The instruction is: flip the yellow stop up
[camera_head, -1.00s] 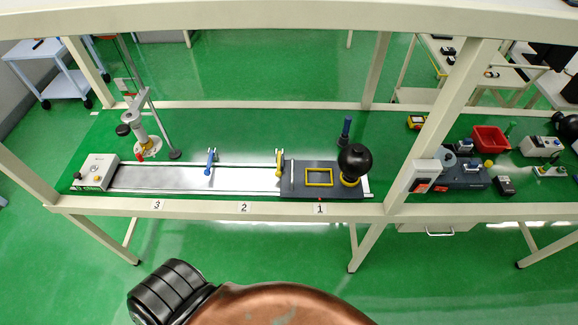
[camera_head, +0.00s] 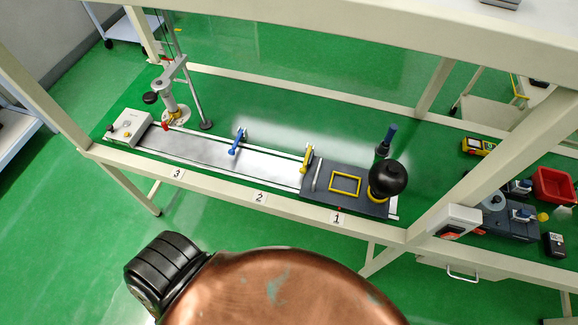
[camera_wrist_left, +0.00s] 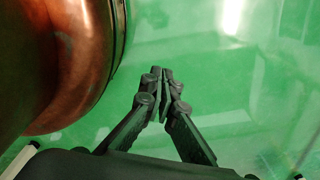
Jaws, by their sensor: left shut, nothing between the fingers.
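The yellow stop (camera_head: 306,158) is a small lever on the rail at the left end of the dark plate on the bench, in the head view. Whether it stands up or lies down is hard to tell at this size. A similar blue stop (camera_head: 237,142) sits further left along the track. My left gripper shows only in the left wrist view (camera_wrist_left: 164,75). Its black fingers are together and empty over green floor, beside my copper body. The yellow stop is not in that view. My right gripper is not in view.
The grey track (camera_head: 210,153) runs from a white control box (camera_head: 131,128) to the dark plate (camera_head: 352,200) with a yellow frame (camera_head: 345,183) and a black ball (camera_head: 388,178). A bench post (camera_head: 420,200) stands right of it. Green floor lies in front.

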